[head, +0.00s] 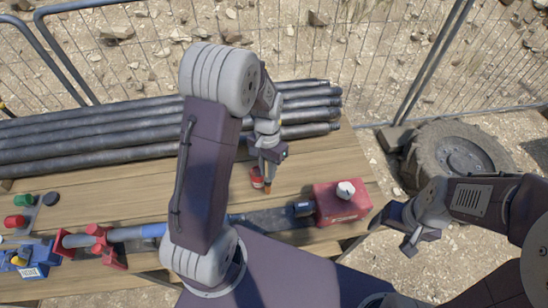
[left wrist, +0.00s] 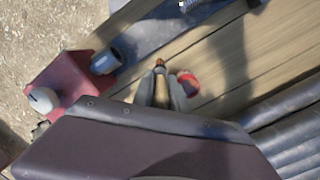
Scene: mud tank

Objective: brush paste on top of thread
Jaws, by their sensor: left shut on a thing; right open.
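My left gripper (head: 268,170) is shut on a brush (head: 267,186) held pointing down over the wooden table. The brush's brown tip (left wrist: 160,62) shows between the fingers (left wrist: 158,88) in the left wrist view. A small red tin (head: 256,178) stands beside the brush; it also shows in the left wrist view (left wrist: 188,83). The tip appears apart from the tin. A silvery threaded end (left wrist: 189,4) shows at the top edge of the left wrist view; in the head view my left arm hides it. My right gripper (head: 410,232) is open and empty, right of the table.
A red box (head: 340,204) with a white knob and a dark cylinder (head: 302,209) sit at the table's right end. Dark pipes (head: 90,145) lie along the back. Red and green buttons (head: 20,212) sit at left.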

